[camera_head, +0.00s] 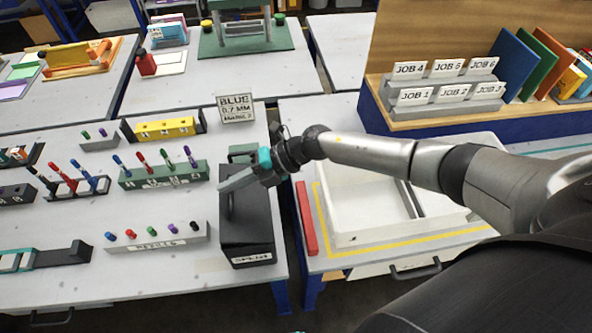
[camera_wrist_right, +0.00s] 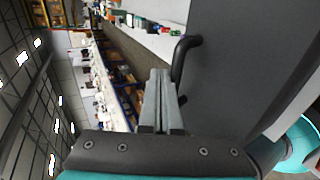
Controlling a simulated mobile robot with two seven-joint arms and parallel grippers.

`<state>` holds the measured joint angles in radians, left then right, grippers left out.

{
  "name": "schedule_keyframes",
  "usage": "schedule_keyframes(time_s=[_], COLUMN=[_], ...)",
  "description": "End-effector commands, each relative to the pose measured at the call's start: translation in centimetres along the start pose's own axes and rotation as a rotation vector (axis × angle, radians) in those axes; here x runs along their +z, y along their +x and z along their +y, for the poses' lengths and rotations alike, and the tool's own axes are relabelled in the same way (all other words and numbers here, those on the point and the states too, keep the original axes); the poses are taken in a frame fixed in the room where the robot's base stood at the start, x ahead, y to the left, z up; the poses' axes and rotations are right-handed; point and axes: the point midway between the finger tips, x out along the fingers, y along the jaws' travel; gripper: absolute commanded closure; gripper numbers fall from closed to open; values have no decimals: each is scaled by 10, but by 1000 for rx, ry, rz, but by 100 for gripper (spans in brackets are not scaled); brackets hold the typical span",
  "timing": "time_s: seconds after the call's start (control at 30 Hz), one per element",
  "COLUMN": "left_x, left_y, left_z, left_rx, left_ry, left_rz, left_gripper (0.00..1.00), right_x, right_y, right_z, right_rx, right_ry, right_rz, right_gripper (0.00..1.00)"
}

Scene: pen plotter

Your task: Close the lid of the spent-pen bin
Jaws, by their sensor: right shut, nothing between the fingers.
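The spent-pen bin (camera_head: 252,252) is a black box with a white label on its front, at the right end of the pen table in the head view. Its dark lid (camera_head: 252,215) appears to lie over the top; I cannot tell if it is fully seated. In the wrist view the lid (camera_wrist_right: 235,75) is a large dark panel with a black handle (camera_wrist_right: 183,55). My right gripper (camera_head: 222,186) is shut and empty, above the far part of the lid, pointing left; its fingers (camera_wrist_right: 162,85) show beside the handle. Any contact is unclear. My left gripper is out of view.
Pen racks (camera_head: 165,175) and a row of short pens (camera_head: 155,240) stand left of the bin. A sign (camera_head: 236,108) and green block (camera_head: 243,151) stand behind it. A white tray (camera_head: 370,238) and red bar (camera_head: 306,218) lie on the right table, across a gap.

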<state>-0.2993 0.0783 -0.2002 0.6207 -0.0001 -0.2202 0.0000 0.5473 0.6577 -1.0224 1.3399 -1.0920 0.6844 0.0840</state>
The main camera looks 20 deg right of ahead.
Motion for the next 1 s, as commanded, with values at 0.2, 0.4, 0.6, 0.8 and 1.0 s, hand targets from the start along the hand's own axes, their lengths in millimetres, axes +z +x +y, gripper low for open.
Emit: schedule_keyframes(time_s=[0.2,0.4,0.6,0.8,1.0], left_x=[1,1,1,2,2], left_y=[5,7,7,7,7], left_z=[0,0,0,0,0], left_rx=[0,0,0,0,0], left_ry=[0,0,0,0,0], left_rz=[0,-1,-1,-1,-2], left_gripper=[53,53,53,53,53], right_x=[0,0,0,0,0], right_y=[15,21,22,22,22], right_z=[-5,-7,-7,-7,-7], right_rx=[0,0,0,0,1], right_ry=[0,0,0,0,0], right_rz=[1,0,0,0,0], right_gripper=[100,100,100,100,100])
